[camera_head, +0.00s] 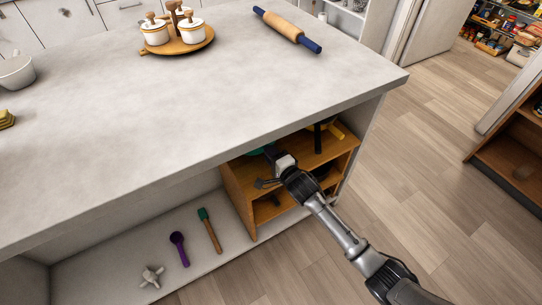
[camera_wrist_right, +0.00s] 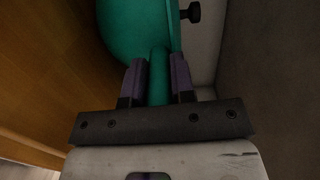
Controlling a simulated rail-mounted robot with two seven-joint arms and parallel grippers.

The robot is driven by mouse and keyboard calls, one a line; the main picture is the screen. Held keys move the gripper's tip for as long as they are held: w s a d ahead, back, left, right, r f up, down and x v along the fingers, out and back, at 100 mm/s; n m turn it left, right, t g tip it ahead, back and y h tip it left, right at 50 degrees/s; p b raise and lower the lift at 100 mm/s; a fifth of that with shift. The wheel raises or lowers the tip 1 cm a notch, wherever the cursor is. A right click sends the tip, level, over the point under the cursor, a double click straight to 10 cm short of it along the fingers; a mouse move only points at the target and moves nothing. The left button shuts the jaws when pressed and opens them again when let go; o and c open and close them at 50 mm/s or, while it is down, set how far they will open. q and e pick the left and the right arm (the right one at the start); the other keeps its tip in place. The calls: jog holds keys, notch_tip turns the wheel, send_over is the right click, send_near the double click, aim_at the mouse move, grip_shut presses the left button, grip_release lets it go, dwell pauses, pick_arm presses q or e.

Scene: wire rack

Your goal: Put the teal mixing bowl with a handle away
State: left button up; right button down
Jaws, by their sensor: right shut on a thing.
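The teal mixing bowl with a handle (camera_wrist_right: 135,28) is at the top of the right wrist view, and its handle runs down between my fingers. My right gripper (camera_wrist_right: 159,75) is shut on that handle. In the head view my right gripper (camera_head: 270,155) reaches into the wooden shelf unit (camera_head: 240,193) under the counter. A small strip of the teal bowl (camera_head: 257,152) shows there beside the gripper. The counter edge and my gripper hide most of the bowl, and I cannot tell whether it touches the shelf. My left gripper is not in view.
The grey countertop (camera_head: 150,110) overhangs the shelf unit. A yellow-handled item (camera_head: 327,131) and a black upright item (camera_head: 317,138) are on its top shelf. A purple spoon (camera_head: 179,247) and a green-headed spatula (camera_head: 208,228) lie on the white lower shelf. The floor at right is clear.

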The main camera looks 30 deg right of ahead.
jog(key=shift+r, duration=0.1)
jog(key=c, duration=1.3)
grip_release()
jog(key=shift+f, duration=0.25)
jog(key=shift+o, duration=1.7)
